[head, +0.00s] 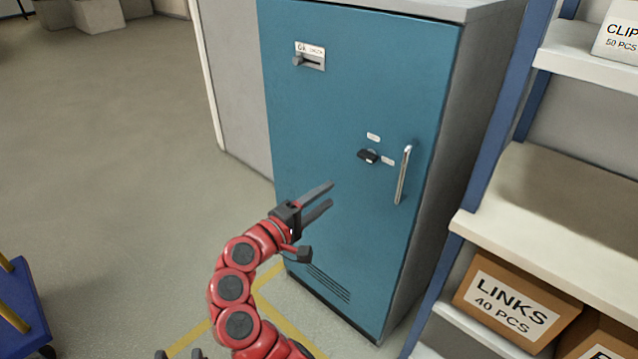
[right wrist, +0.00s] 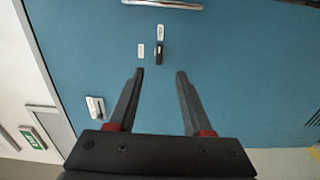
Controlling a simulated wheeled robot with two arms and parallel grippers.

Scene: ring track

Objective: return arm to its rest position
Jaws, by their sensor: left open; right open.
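My right gripper (head: 332,193) is on the red arm in the middle of the head view, in front of a blue cabinet (head: 340,110). Its fingers are apart with nothing between them, as the right wrist view (right wrist: 160,73) also shows. The fingers point toward the cabinet door, below and left of a small black latch (head: 368,156) and a metal handle (head: 403,175). I cannot tell how near the fingertips are to the door. The tips of my left gripper (head: 179,354) just show at the bottom edge, spaced apart; the rest is out of frame.
A shelf rack (head: 560,215) with a LINKS box (head: 507,303) stands at the right. A blue cart (head: 22,305) is at the lower left. Open floor (head: 120,150) lies left of the cabinet.

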